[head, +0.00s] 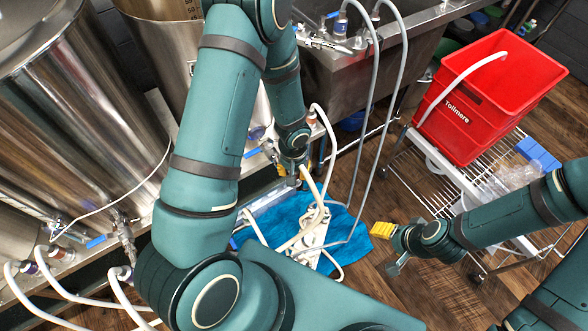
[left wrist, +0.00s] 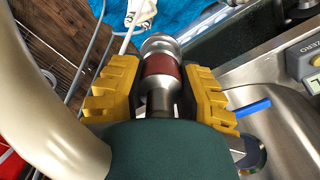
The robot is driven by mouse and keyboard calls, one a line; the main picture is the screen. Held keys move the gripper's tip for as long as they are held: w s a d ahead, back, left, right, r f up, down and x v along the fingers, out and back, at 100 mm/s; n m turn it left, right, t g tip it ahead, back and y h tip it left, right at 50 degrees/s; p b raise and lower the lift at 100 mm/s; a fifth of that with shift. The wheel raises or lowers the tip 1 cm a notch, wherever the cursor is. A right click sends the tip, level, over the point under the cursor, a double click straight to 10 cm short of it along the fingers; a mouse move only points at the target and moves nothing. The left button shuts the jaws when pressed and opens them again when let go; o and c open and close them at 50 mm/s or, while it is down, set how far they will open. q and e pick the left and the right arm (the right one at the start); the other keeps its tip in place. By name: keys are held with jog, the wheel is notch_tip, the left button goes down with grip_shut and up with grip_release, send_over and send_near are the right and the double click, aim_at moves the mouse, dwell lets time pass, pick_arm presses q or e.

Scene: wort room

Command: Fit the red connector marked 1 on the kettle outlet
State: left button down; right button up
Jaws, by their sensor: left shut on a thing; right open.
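In the left wrist view, the yellow fingers of my left gripper (left wrist: 158,88) are shut on a metal connector with a red band (left wrist: 163,68). No number is readable on it. In the head view, my left gripper (head: 298,178) is small and partly hidden, low beyond my left arm. A large steel kettle (head: 75,110) stands at the left, with a second kettle (head: 165,55) behind it. A blue valve handle (left wrist: 253,108) shows right of the fingers in the wrist view, apart from the connector. My right gripper (head: 384,243) is open and empty, with yellow fingertips.
A blue cloth (head: 282,222) with white hoses lies below. A red Tollmere crate (head: 490,95) stands on a wire rack (head: 408,180) at the right. A steel sink (head: 335,85) is at the back. In the wrist view, a thick cream hose (left wrist: 45,110) passes close on the left.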

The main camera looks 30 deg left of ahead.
pick_arm(q)
jog(key=shift+f, duration=0.1)
jog(key=c, duration=0.6)
grip_release()
jog(key=shift+c, duration=0.2)
notch_tip(320, 180, up, 12)
jog(key=shift+s, duration=0.15)
